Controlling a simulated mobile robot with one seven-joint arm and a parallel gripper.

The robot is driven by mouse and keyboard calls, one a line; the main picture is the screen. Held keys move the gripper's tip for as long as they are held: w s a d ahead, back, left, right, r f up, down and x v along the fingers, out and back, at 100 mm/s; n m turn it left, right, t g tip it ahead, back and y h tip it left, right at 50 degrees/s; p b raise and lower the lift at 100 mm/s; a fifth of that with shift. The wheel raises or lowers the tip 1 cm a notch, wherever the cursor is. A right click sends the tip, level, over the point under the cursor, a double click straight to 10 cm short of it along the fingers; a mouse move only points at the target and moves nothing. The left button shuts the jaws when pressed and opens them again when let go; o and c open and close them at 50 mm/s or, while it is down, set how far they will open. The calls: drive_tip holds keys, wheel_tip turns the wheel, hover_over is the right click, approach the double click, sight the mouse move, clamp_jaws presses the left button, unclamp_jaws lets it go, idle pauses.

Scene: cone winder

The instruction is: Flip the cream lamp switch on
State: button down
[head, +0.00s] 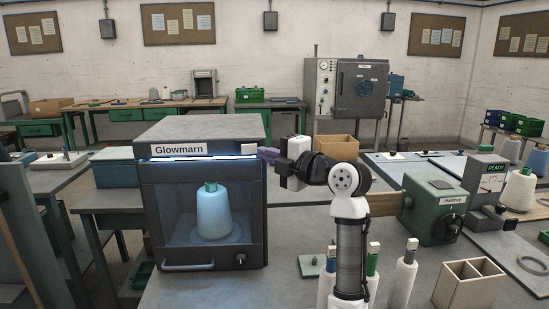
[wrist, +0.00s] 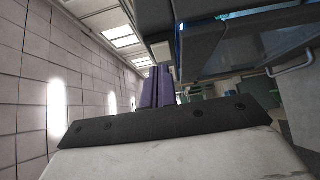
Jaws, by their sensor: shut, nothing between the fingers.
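The grey Glowmarn cabinet (head: 253,200) stands at centre left in the head view, with a bright bluish-white strip (head: 190,157) under its label. The small cream switch (head: 249,148) is at the right end of the label band. My gripper (head: 264,152) has purple fingers, shut and empty, with tips just right of the switch. I cannot tell whether they touch it. In the wrist view the shut fingers (wrist: 158,72) point at the cabinet's edge, with a cream block (wrist: 161,50), likely the switch, just beyond the tips. The switch's position is too small to read.
A pale blue cone (head: 213,212) stands behind the cabinet's window, above a front handle (head: 188,266). A green winder (head: 435,208), white spools (head: 401,280) and a wooden divided box (head: 469,284) occupy the bench on the right. Space above the cabinet is clear.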

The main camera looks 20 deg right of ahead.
drive_tip(key=d+b+v, duration=0.1)
drive_tip(key=b+v, duration=0.2)
drive_tip(key=v, duration=0.7)
drive_tip(key=shift+w+d, duration=0.2)
drive_tip(key=shift+d, duration=0.15)
drive_tip(key=shift+a, duration=0.1)
